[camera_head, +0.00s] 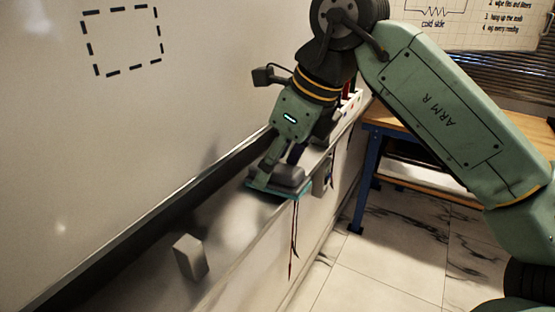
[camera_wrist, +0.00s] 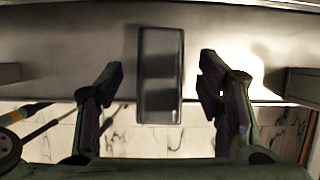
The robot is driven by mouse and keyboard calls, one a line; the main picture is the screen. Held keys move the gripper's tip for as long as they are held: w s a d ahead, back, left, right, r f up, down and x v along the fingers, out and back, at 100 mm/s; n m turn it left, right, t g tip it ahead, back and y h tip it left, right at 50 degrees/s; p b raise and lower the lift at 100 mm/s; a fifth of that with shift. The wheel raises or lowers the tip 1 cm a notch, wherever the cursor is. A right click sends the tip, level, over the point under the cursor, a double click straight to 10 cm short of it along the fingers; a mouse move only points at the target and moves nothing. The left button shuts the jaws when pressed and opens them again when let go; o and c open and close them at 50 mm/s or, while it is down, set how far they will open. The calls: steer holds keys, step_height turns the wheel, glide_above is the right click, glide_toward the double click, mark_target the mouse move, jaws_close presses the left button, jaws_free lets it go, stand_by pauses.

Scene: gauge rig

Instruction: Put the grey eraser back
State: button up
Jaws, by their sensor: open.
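The grey eraser (camera_head: 290,175) appears as a dark grey block on the ledge under the whiteboard, with a teal edge or pad beneath it; I cannot tell which. In the wrist view a long grey block (camera_wrist: 160,111), apparently the eraser, lies between my fingers, with visible gaps on both sides. My gripper (camera_head: 281,168) is pointed down over it. Its fingers also show in the wrist view (camera_wrist: 161,72), spread apart and holding nothing. In the head view a finger partly hides the eraser.
A pale block (camera_head: 190,257) stands on the ledge nearer the camera. The whiteboard (camera_head: 120,130) bears a dashed rectangle (camera_head: 122,41) and rises close behind. Thin dark and red leads (camera_head: 293,235) hang from the ledge front. A wooden bench (camera_head: 420,125) stands at right.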

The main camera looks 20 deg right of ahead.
steer(key=b+v, duration=0.1)
steer(key=v, duration=1.1)
steer(key=shift+a, duration=0.1)
stand_by(0.4)
